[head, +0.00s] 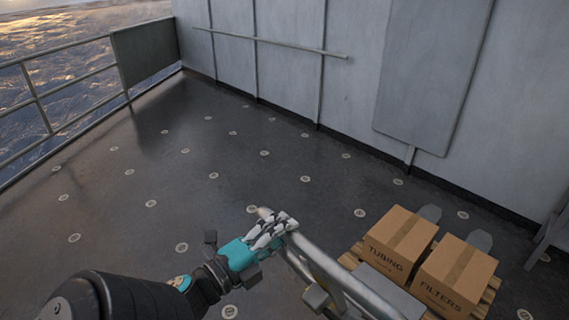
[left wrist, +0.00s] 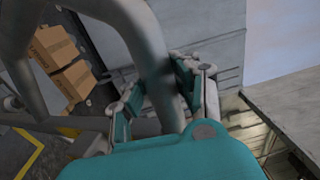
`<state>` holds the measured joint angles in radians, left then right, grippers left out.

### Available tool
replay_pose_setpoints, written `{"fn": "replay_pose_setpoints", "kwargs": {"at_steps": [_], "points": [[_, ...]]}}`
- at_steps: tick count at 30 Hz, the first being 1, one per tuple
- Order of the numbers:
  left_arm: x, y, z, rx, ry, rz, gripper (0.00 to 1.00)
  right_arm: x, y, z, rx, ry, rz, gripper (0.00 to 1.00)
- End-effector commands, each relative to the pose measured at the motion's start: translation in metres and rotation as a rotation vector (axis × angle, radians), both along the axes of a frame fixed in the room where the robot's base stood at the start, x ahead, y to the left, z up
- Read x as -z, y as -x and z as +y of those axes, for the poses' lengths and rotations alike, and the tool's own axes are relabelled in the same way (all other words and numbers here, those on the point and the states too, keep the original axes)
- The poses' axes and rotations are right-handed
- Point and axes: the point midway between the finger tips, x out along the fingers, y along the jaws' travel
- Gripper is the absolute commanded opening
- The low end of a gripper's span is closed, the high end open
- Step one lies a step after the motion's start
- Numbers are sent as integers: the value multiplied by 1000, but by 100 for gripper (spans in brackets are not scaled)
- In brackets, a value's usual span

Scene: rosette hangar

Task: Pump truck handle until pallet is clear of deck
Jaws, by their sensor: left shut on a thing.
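The truck handle (head: 330,270) is a grey tubular loop at the bottom centre of the head view. My left gripper (head: 274,228) is shut on its upper left end. In the left wrist view the handle tube (left wrist: 140,38) runs between the teal fingers of the gripper (left wrist: 162,92). The wooden pallet (head: 349,260) stands beyond the handle, lower right, carrying a TUBING box (head: 386,254) and a FILTERS box (head: 442,290). Grey fork tips (head: 430,212) show past its far side. I cannot tell whether a gap shows under the pallet. My right gripper is out of view.
The dark wet deck (head: 200,130) with pale round fittings is clear to the left and ahead. A railing (head: 75,90) edges the water at left. A grey wall (head: 300,80) with a rail stands behind. Yellow deck markings (left wrist: 38,140) show in the left wrist view.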

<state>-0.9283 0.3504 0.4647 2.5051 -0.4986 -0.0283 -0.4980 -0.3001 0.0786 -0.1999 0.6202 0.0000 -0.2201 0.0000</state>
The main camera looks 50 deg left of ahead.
Motion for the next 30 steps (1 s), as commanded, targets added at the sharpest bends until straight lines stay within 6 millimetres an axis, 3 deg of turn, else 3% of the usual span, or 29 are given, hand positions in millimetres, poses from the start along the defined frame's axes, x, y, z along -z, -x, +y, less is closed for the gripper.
{"fn": "replay_pose_setpoints", "kwargs": {"at_steps": [5,21,30], "points": [[12,7,2,-7,10,12,0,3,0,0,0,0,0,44],[36,67,2,-7,9,-31,0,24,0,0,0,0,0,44],[36,76,1,-4,5,-40,0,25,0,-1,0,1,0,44]]}}
